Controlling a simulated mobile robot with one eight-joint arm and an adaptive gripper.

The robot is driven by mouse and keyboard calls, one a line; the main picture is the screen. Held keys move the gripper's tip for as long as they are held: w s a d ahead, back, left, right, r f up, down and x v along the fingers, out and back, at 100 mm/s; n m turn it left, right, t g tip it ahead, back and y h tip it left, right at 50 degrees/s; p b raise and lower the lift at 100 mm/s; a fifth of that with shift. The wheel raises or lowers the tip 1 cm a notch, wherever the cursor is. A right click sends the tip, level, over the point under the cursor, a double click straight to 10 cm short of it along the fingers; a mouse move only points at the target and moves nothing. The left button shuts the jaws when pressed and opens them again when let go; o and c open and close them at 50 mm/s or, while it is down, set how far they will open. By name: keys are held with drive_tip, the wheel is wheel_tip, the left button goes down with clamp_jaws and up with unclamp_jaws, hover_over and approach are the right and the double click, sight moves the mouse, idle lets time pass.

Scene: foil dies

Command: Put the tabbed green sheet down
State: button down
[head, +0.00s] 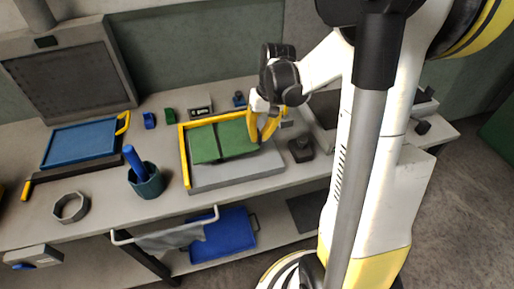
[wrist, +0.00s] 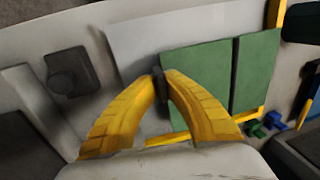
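The tabbed green sheet (head: 238,137) is at the right part of a grey board (head: 240,172) with yellow edge strips. It also shows in the wrist view (wrist: 197,75), where a dark tab (wrist: 158,84) sticks out of its near edge. A second green sheet (head: 204,145) lies close along its left side; it also shows in the wrist view (wrist: 255,72). My gripper (head: 262,134) is at the tabbed sheet's right edge. In the wrist view its yellow fingertips (wrist: 163,79) close together on the tab. I cannot tell whether the sheet fully touches the board.
A yellow strip (head: 184,160) bounds the board's left side. A teal cup (head: 147,182) with a blue handle stands left of it, and a blue tray (head: 80,142) lies farther left. Small blue and green blocks (head: 169,115) sit behind. A dark knobbed block (head: 300,149) stands right of the board.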

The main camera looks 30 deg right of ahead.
wheel_tip(320, 180, down, 4)
drive_tip(key=shift+a+f+b, duration=0.15)
drive_tip(key=shift+f+b, duration=0.05)
drive_tip(key=shift+b, duration=0.85)
drive_tip(key=shift+r, duration=0.15)
drive_tip(key=c, duration=1.6)
unclamp_jaws()
